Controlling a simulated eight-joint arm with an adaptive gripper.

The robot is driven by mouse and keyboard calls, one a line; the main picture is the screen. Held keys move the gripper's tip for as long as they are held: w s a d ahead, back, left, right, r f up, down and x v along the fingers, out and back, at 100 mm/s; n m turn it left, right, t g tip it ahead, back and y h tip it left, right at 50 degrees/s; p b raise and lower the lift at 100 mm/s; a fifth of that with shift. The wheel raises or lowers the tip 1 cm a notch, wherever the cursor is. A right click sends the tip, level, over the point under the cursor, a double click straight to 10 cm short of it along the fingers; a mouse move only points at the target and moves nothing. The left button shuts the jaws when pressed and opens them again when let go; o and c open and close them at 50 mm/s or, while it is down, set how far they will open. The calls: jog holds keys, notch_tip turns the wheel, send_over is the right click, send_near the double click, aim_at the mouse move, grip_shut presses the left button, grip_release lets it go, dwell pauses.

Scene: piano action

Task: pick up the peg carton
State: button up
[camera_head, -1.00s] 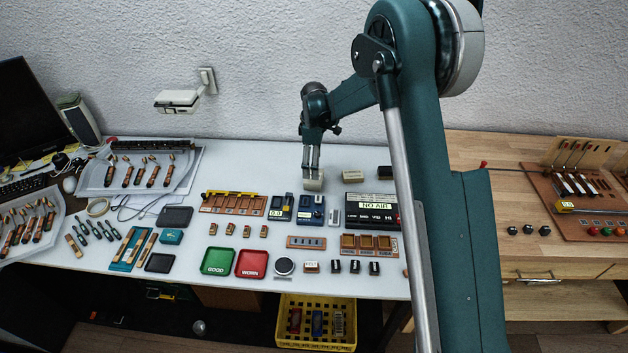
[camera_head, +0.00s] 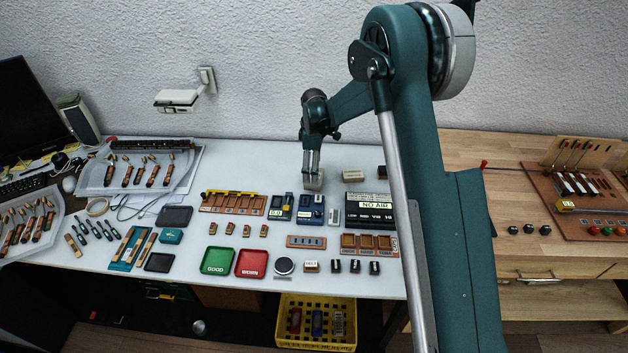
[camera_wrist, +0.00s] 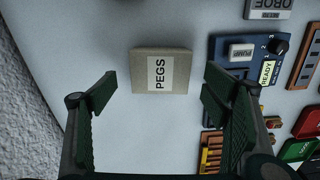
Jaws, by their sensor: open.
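The peg carton (camera_wrist: 145,72) is a small beige box with a white label reading PEGS. In the wrist view it lies on the pale bench top, between and ahead of the two fingers. My gripper (camera_wrist: 160,84) is open, one dark finger to each side, with visible gaps to the carton. In the head view my gripper (camera_head: 312,171) points down over the carton (camera_head: 314,184), near the back of the bench. The fingers partly cover the carton there.
A blue device with a READY label (camera_wrist: 267,73) lies right of the carton in the wrist view. In the head view another beige box (camera_head: 353,175) sits to the right, and a NO AIR unit (camera_head: 371,205) stands in front of that. Bench to the carton's left is clear.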

jog(key=shift+f+b, duration=0.6)
jog(key=shift+f, duration=2)
jog(key=c, duration=1)
